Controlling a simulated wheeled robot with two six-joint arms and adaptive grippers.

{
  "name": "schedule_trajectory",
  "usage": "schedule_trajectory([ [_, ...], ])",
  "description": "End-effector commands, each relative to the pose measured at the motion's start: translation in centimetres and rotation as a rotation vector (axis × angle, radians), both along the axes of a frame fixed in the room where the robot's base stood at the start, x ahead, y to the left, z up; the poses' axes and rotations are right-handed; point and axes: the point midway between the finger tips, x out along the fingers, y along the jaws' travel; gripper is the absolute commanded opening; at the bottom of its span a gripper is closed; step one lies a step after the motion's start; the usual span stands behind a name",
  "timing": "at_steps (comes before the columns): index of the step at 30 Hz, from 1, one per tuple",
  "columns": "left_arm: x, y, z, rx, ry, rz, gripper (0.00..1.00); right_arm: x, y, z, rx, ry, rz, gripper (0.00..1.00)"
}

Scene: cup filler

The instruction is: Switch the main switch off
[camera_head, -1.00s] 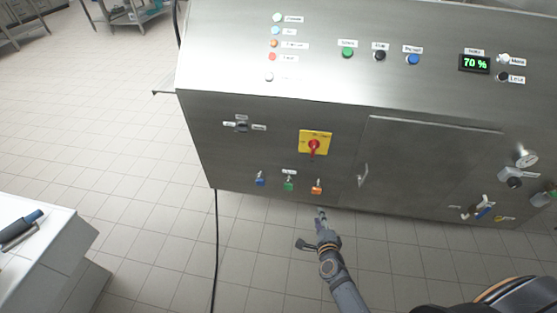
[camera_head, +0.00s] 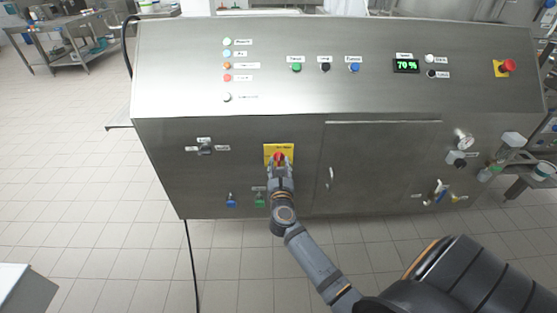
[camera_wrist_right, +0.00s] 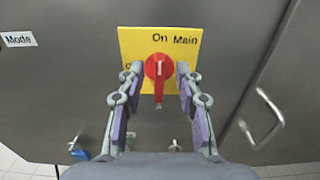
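The main switch is a red rotary knob (camera_wrist_right: 158,68) on a yellow plate (camera_wrist_right: 190,44) marked "On Main". Its handle points straight down in the right wrist view. In the head view the yellow plate (camera_head: 285,148) sits on the front of the steel cabinet, with the knob (camera_head: 278,156) partly hidden by my gripper. My right gripper (camera_wrist_right: 157,75) is open, with one finger on each side of the red knob. A small gap seems to show on each side; I cannot tell whether the fingers touch it. My left gripper is not in view.
Below the plate are a blue valve handle (camera_head: 231,201) and a green one (camera_head: 260,201). A cabinet door with a handle (camera_head: 331,178) is to the right. A mode switch (camera_head: 205,148) is to the left. A red emergency button (camera_head: 508,66) is at the upper right.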

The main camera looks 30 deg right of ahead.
Motion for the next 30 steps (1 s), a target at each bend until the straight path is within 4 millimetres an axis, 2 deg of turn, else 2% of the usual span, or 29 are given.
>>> schedule_trajectory([
  [4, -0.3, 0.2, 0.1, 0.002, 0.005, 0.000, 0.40, 1.4, -0.8, 0.0, -0.001, 0.001, 0.001, 0.35],
  [13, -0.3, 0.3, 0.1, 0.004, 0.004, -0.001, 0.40, 1.8, -1.0, -0.1, 0.000, 0.001, 0.001, 0.35],
  [14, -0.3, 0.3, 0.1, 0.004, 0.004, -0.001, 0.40, 1.8, -1.0, -0.1, 0.000, 0.001, 0.001, 0.34],
  [21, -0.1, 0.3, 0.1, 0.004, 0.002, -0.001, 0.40, 1.7, -1.0, -0.1, 0.000, 0.001, 0.001, 0.01],
  [30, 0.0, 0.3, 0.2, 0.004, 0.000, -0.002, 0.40, 1.7, -1.0, -0.1, -0.005, 0.004, 0.002, 0.00],
])
